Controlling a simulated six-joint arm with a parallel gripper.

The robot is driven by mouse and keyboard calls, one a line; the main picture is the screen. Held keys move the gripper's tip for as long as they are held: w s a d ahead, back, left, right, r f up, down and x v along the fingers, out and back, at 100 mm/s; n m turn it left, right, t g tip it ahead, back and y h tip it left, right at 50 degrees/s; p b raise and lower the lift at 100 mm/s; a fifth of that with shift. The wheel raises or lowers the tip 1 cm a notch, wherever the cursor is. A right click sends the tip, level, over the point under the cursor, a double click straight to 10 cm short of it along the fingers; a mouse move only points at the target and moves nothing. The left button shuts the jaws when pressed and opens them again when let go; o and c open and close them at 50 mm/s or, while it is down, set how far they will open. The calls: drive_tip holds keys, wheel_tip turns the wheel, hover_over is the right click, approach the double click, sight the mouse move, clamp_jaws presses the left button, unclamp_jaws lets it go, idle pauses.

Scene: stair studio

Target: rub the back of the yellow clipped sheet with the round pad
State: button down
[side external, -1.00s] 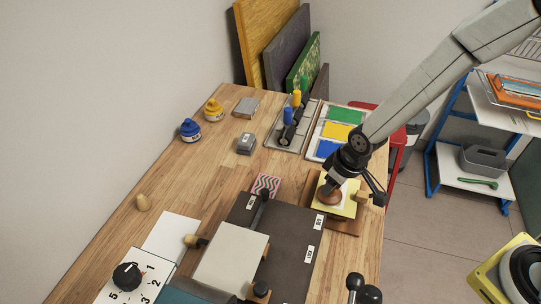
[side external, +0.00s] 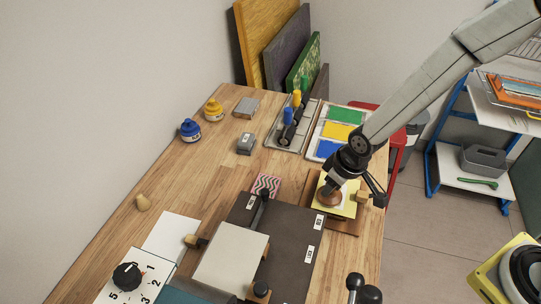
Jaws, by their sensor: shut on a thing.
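The yellow sheet (side external: 347,208) lies on a brown wooden board (side external: 343,229) near the right edge of the table. A light wooden block or clip (side external: 362,197) sits at the sheet's right side. My gripper (side external: 333,187) points down over the sheet and is shut on the brown round pad (side external: 329,197). The pad is at the left part of the sheet and appears to rest on it. The fingertips and part of the sheet are hidden by the gripper and pad.
A dark press bed (side external: 299,235) with a pale plate (side external: 230,258) stands at the front left of the sheet. Behind are a tray with rollers (side external: 279,142) and a sheet of colour blocks (side external: 316,149). Ink jars (side external: 190,131) stand at the far left.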

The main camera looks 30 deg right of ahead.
drive_tip(key=shift+w+d, duration=0.3)
drive_tip(key=shift+w+d, duration=0.1)
drive_tip(key=shift+w+d+f, duration=0.1)
drive_tip(key=shift+w+d, duration=0.5)
drive_tip(key=shift+d, duration=0.1)
idle(0.3)
drive_tip(key=shift+w+d, duration=0.65)
drive_tip(key=shift+w, duration=0.05)
drive_tip(key=shift+s, duration=0.1)
drive_tip(key=shift+s+d, duration=0.25)
drive_tip(key=shift+d, duration=0.1)
